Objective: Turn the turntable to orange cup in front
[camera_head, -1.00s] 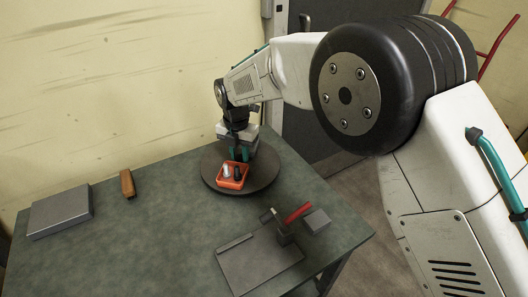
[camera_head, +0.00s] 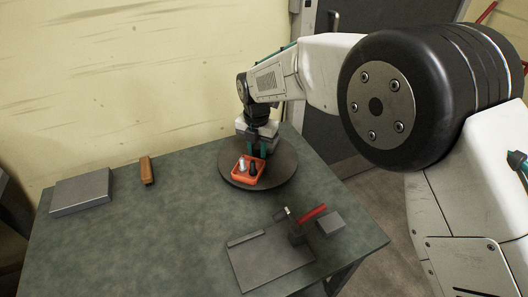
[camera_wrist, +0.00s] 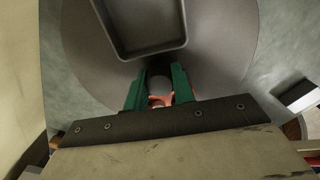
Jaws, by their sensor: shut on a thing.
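The round dark turntable (camera_head: 284,173) sits near the back right corner of the bench. An orange square-rimmed container (camera_head: 247,183), possibly the orange cup, stands on its near side, with a pale piece and a dark piece in it. My gripper (camera_head: 257,150) is low over the turntable, just behind this container. In the wrist view its green fingers (camera_wrist: 157,90) are shut on a small grey and orange piece (camera_wrist: 158,101); I cannot tell whether it belongs to the container. A dark grey open tray (camera_wrist: 150,50) also sits on the turntable (camera_wrist: 225,50) there, empty where visible.
A grey flat box (camera_head: 80,192) and a brown block (camera_head: 147,171) lie at the back left. A grey plate (camera_head: 268,262), a red-handled tool (camera_head: 312,214) and a small grey block (camera_head: 330,223) lie at the front right. The bench (camera_head: 150,240) is clear at middle left.

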